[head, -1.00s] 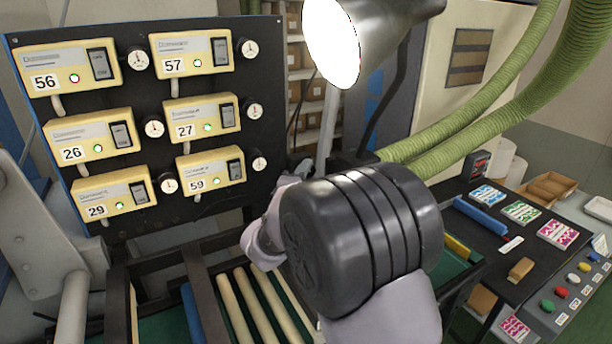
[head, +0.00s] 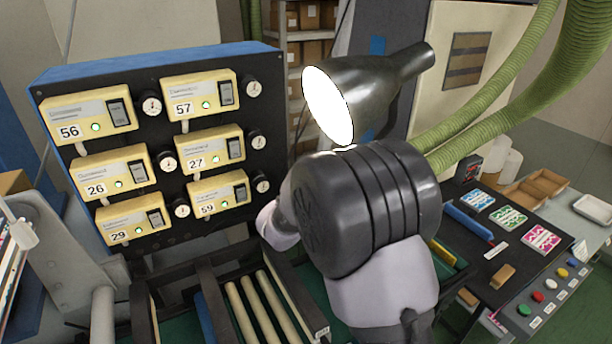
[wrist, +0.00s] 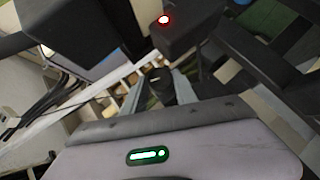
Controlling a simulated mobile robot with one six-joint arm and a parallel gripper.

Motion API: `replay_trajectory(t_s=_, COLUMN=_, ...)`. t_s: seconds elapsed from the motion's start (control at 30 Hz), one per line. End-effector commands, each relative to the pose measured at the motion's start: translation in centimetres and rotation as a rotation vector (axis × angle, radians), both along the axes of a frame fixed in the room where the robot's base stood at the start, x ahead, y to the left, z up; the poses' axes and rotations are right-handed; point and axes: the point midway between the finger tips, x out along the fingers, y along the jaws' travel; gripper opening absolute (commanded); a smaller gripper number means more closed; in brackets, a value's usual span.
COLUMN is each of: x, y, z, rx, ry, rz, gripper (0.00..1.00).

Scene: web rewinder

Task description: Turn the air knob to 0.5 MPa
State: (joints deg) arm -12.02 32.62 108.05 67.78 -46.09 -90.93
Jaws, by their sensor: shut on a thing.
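In the wrist view, a black round knob (wrist: 161,88) with a small pale mark on top sits between the two grey fingers of my gripper (wrist: 158,90). The fingers are shut on its sides. In the head view my gripper and the knob are hidden behind my dark wrist joint. I cannot read a pressure value for this knob in either view.
A black panel (head: 150,225) at left carries several yellow numbered boxes, including box 57 (head: 200,98), with small round dials (head: 152,105). A lit lamp (head: 385,82) hangs just above my arm. Rollers (head: 243,312) lie below. A button console (head: 545,290) is at right.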

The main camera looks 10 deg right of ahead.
Motion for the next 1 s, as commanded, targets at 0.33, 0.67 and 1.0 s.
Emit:
replay_trajectory(t_s=0.33, x=0.12, y=-0.47, z=0.83, rx=0.304, ry=0.098, rz=-0.002, gripper=0.0)
replay_trajectory(t_s=0.67, x=0.24, y=-0.72, z=0.38, rx=0.536, ry=0.173, rz=0.0, gripper=0.0)
replay_trajectory(t_s=1.0, x=0.24, y=-0.79, z=0.46, rx=0.63, ry=0.205, rz=0.0, gripper=0.0)
